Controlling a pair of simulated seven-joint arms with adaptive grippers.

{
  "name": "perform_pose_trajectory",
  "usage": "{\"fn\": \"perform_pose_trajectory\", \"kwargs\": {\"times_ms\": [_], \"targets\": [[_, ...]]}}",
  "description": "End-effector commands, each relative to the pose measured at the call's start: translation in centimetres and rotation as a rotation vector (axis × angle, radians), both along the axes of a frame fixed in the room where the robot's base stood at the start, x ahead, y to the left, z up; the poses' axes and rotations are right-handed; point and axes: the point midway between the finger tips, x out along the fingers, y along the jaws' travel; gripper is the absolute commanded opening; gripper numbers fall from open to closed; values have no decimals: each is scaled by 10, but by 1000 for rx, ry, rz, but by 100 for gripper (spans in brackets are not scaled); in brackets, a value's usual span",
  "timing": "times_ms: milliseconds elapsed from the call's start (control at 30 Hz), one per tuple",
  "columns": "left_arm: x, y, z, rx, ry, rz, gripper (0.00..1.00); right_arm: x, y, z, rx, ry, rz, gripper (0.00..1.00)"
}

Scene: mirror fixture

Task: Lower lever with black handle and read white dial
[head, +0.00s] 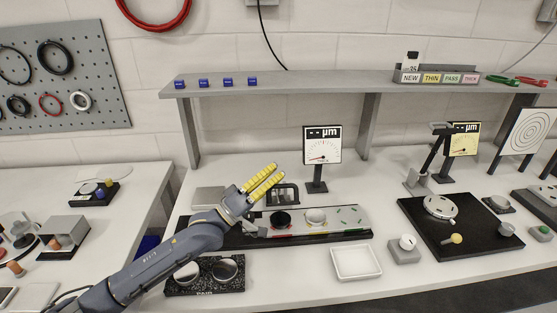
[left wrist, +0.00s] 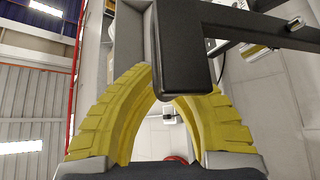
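The white dial (head: 322,146) stands upright on a dark stand behind the long black fixture. Its display shows dashes, and its needle is too small to read exactly. My left gripper (head: 264,181) has yellow ribbed fingers, spread with a gap between them, over the fixture's left part. A dark lever frame (head: 297,194) shows just right of the fingers, partly hidden by them. In the left wrist view, the black handle (left wrist: 180,55) is close, covering part of the right finger, with an arm running to the right. I cannot tell whether the fingers touch it. My right gripper is not in view.
A yellow dial (head: 465,139) with a black-topped stand (head: 440,130) is at the right, behind a black plate (head: 470,240). A white tray (head: 357,262) lies in front of the fixture. A grey shelf (head: 330,86) spans the back.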

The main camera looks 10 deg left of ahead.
Motion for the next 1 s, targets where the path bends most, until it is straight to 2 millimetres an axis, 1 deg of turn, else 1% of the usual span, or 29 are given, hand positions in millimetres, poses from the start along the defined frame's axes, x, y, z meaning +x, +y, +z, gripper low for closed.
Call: {"fn": "perform_pose_trajectory", "kwargs": {"times_ms": [33,133,267,400,633,1000], "targets": [[-5,-3,-4,-1,2,-3,0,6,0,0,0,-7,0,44],[-12,-7,-12,-2,4,-8,0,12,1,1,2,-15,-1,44],[-19,-11,-19,-2,2,-11,0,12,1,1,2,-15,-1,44],[-25,-13,-26,-1,3,-13,0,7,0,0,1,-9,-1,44],[-28,-14,-29,-1,2,-13,0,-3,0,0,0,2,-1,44],[-28,-14,-30,-1,3,-13,0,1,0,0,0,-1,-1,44]]}}
